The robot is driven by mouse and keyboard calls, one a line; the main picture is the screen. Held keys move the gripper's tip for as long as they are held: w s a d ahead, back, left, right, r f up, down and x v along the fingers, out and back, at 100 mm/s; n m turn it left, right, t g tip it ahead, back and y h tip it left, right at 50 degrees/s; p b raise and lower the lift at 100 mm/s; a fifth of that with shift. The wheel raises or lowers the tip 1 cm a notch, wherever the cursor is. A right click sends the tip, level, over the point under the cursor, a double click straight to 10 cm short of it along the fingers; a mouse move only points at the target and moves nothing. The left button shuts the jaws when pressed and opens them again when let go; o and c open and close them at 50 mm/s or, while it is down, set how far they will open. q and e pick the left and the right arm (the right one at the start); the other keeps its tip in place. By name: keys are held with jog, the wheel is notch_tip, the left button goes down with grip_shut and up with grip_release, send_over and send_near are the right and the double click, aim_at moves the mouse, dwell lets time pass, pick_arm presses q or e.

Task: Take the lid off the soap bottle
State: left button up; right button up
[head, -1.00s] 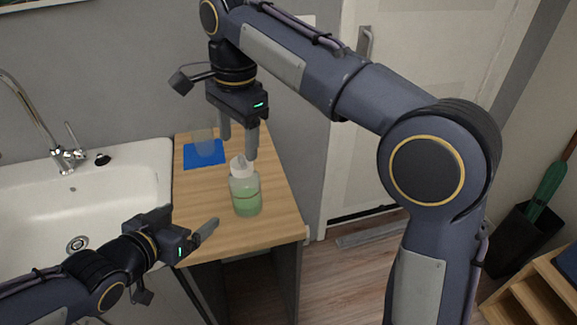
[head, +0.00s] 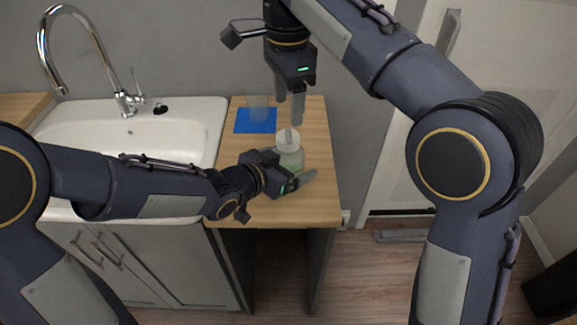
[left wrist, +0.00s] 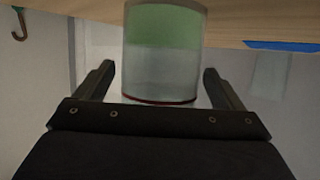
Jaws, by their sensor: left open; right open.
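The soap bottle (head: 291,158), clear with green liquid, stands upright on the wooden counter. Its whitish lid (head: 288,138) is on top. My right gripper (head: 289,110) is open and points down just above the lid, with a small gap showing. My left gripper (head: 301,173) is open at the bottle's near side and hides its lower part. In the left wrist view, which is upside down, the bottle (left wrist: 165,50) lies between the two spread fingers of the left gripper (left wrist: 158,72), with gaps on both sides.
The wooden counter (head: 315,140) also bears a blue mat (head: 243,127) with a clear cup (head: 257,108) on it, behind the bottle. A white sink (head: 180,130) with a tall tap (head: 130,98) adjoins on the left. Open floor (head: 370,265) lies to the right.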

aim_at(288, 136)
pick_arm(q)
jog(key=shift+c, duration=0.3)
jog(key=c, duration=1.9)
grip_shut()
pick_arm(e)
jog(key=shift+a+f+m, duration=0.1)
jog(key=shift+f+m, duration=0.05)
jog(key=shift+m, duration=1.95)
jog(key=shift+f, duration=3.85)
jog(key=shift+c, duration=0.4)
